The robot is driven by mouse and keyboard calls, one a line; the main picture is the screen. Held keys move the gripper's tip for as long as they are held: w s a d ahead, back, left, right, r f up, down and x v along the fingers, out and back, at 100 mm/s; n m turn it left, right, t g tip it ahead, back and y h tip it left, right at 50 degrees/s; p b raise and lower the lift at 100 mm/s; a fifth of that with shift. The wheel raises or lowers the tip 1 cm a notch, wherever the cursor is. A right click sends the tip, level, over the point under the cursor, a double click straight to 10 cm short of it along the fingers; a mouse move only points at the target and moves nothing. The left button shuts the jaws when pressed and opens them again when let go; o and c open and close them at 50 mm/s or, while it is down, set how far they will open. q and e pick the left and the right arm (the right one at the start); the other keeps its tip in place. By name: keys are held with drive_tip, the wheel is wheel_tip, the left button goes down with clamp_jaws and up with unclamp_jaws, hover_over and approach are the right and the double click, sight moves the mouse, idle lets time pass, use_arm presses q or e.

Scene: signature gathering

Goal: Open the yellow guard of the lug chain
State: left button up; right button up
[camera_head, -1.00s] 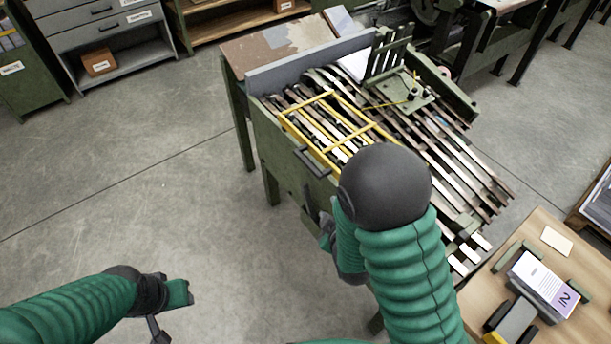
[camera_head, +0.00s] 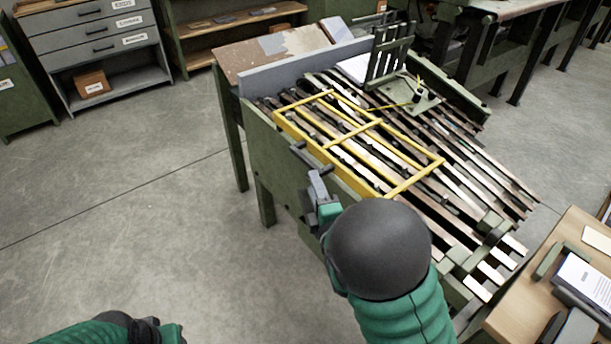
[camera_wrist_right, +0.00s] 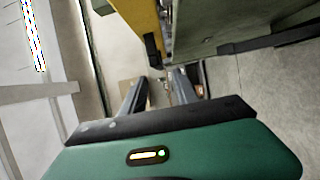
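The yellow guard (camera_head: 353,134) is a barred frame lying low over the slats of the lug chain (camera_head: 470,165). A dark handle (camera_head: 308,157) sits on its near left side. My right gripper (camera_head: 317,184) is beside the table's green side, just below the handle. In the right wrist view, its two grey fingers (camera_wrist_right: 158,84) are apart with nothing between them. The guard's yellow edge (camera_wrist_right: 141,18) and a black handle end (camera_wrist_right: 152,47) show just beyond the fingertips. My left gripper (camera_head: 172,332) is mostly cut off at the bottom edge.
The green machine table (camera_head: 262,148) stands on legs, with an upright slotted green piece (camera_head: 388,56) at its back. A wooden desk (camera_head: 530,285) is at the right. Drawers (camera_head: 95,40) stand back left. The floor at left is clear.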

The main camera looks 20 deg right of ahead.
sight(306, 162)
drive_tip(key=w, duration=0.3)
drive_tip(key=w+b, duration=0.1)
drive_tip(key=w, duration=0.5)
drive_tip(key=shift+w+d+b, duration=0.3)
drive_tip(key=shift+w+b, duration=0.05)
drive_tip(key=shift+r, duration=0.1)
drive_tip(key=shift+c, duration=0.3)
drive_tip(key=c, duration=0.7)
clamp_jaws()
drive_tip(key=shift+f, duration=0.2)
